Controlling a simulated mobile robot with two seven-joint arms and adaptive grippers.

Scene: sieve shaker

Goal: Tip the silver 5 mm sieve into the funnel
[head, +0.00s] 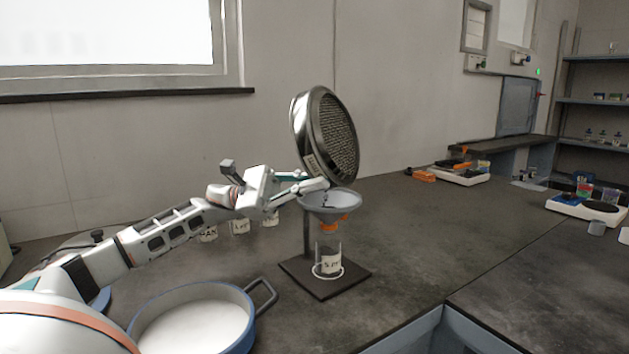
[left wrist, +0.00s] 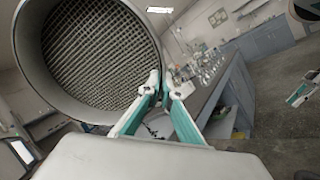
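The silver sieve (head: 312,130) is tilted steeply on its side above the funnel, its mesh facing right in the head view. In the left wrist view the sieve (left wrist: 100,55) shows its round rim and mesh, which looks empty. My left gripper (head: 318,186) is shut on the sieve's lower rim; its fingertips (left wrist: 165,88) pinch the wall in the left wrist view. The grey funnel (head: 331,202) sits in a stand just below the sieve, with orange parts under it. A labelled beaker (head: 329,262) stands beneath the funnel on the dark base.
A blue-rimmed pan (head: 250,318) with pale contents and a handle stands at the front left. Several labelled beakers (head: 240,226) stand behind my left arm. Balances (head: 585,207) are at the right. The bench right of the stand is clear.

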